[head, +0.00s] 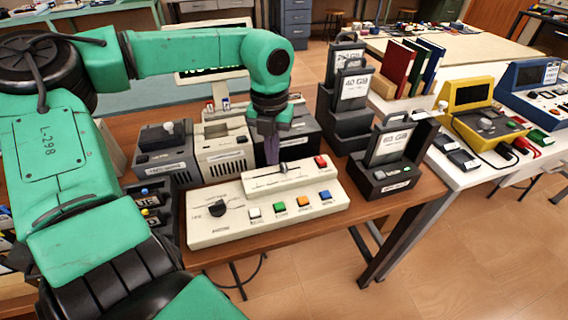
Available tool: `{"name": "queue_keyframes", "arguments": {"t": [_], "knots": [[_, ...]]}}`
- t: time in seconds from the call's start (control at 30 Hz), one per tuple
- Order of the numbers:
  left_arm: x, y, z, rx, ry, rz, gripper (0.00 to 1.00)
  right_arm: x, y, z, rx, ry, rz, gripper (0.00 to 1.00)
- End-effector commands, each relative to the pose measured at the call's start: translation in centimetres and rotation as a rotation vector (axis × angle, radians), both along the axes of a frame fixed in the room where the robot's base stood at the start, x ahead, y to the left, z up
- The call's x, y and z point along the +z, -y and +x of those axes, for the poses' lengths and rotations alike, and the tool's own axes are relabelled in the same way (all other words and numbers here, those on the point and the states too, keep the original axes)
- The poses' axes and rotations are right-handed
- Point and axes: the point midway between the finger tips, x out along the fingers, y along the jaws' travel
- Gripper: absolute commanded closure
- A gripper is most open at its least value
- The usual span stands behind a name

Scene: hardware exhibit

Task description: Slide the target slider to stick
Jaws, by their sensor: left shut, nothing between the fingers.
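A cream control box (235,225) lies on the wooden desk, with a dial and a row of coloured buttons. On its raised back panel is a slot with a dark slider knob (284,167), near the middle of the slot. My left gripper (271,158) points down just behind and to the left of the knob, with its fingers shut and nothing held. I cannot tell whether the fingertips touch the knob. Any label reading "stick" is too small to make out. My right gripper is out of view.
Grey and cream devices (222,150) stand behind the box. Dark drive docks (390,172) with upright cartridges stand to its right, close to the desk edge. A white table (478,178) with yellow and blue meters is further right. A red button (321,162) is at the panel's right end.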

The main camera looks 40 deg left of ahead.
Motion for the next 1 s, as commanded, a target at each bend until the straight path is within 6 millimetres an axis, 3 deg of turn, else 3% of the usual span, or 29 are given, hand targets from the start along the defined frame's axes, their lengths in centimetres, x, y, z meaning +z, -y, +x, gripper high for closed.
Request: {"name": "queue_keyframes", "arguments": {"t": [1.0], "knots": [[-1.5, 0.0, 0.0, 0.0, 0.0, 0.001, 1.0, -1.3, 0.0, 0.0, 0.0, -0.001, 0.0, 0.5]]}}
